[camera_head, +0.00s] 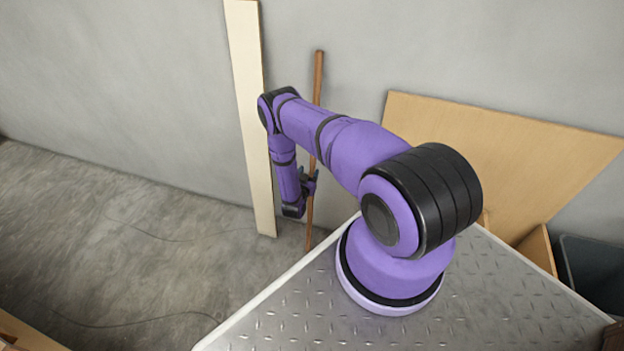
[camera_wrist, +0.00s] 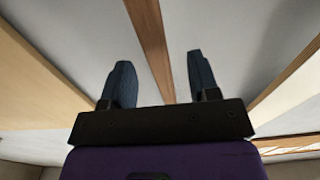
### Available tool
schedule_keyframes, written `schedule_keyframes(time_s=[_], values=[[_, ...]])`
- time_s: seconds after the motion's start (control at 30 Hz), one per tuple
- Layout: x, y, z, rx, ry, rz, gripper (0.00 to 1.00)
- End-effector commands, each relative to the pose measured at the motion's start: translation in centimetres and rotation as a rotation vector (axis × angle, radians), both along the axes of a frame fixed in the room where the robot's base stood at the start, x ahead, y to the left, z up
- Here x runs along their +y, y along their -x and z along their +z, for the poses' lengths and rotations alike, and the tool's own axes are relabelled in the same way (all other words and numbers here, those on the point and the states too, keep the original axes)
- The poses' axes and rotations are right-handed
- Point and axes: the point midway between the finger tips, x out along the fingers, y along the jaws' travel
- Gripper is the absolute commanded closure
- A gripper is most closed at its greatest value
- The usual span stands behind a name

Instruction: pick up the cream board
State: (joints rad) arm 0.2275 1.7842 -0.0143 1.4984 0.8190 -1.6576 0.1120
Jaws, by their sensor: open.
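The cream board (camera_head: 246,100) is a long, narrow, pale plank. It leans upright on the grey wall, its foot on the floor. In the head view my arm's wrist end covers a small part of its right edge. My gripper (camera_head: 310,182) is right of the board's lower half, apart from it. In the wrist view my gripper (camera_wrist: 161,80) is open, and nothing is held between the fingers. Pale boards show at both sides of that view; I cannot tell for sure which is the cream board.
A thin brown stick (camera_head: 318,85) leans on the wall right of the board, partly behind my gripper; it appears beyond the fingers in the wrist view (camera_wrist: 150,45). A wide plywood sheet (camera_head: 480,140) leans farther right, near a dark bin (camera_head: 595,272).

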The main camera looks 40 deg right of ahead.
Motion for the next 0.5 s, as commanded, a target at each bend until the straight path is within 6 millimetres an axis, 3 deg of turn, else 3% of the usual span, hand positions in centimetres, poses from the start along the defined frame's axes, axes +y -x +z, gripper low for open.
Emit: schedule_keyframes(time_s=[0.5], values=[[-4.7, -2.3, 0.5, -0.002, -0.001, 0.0, 0.45]])
